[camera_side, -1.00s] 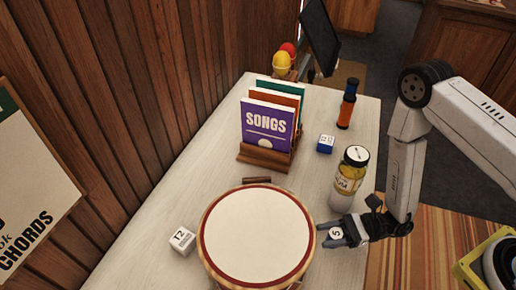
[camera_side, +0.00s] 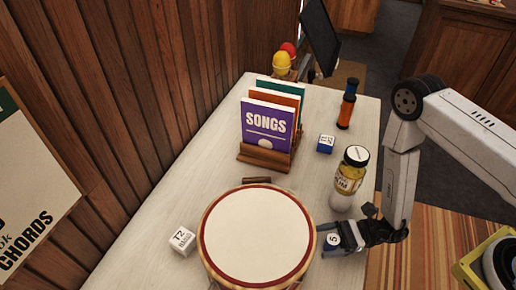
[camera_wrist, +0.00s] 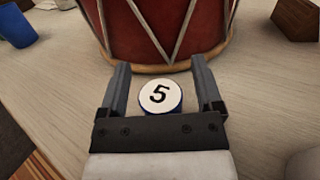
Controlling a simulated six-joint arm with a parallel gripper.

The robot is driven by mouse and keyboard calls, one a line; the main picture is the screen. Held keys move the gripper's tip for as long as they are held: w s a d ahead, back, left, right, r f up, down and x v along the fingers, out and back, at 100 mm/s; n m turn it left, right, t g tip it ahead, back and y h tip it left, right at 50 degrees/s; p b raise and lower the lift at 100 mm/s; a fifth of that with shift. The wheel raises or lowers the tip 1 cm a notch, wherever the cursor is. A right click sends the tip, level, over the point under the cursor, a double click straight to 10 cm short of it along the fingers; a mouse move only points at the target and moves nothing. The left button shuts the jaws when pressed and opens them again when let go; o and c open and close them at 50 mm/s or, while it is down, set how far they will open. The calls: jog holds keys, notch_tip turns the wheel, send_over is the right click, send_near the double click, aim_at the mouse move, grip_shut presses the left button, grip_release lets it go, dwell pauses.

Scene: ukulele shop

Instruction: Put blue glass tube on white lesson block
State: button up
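A short blue round piece with a white top marked 5, which I take to be the blue glass tube (camera_side: 333,240), stands on the table right of the drum. In the wrist view the tube (camera_wrist: 160,97) is between the two fingers of my gripper (camera_wrist: 160,80), with a gap on each side. My gripper (camera_side: 338,234) is open around it, low over the table. The white lesson block (camera_side: 183,241) sits on the table left of the drum, with dark lettering on it. In the wrist view, a white thing at the top left edge may be this block.
The drum (camera_side: 257,235) stands between tube and block. A jar (camera_side: 352,170) and white egg-shaped thing (camera_side: 340,202) stand behind my gripper. A blue cup-like thing (camera_wrist: 17,25) shows in the wrist view.

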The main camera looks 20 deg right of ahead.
jog(key=shift+d, duration=0.1)
dwell(0.3)
jog(key=shift+v, duration=5.9)
jog(key=shift+r, duration=0.1)
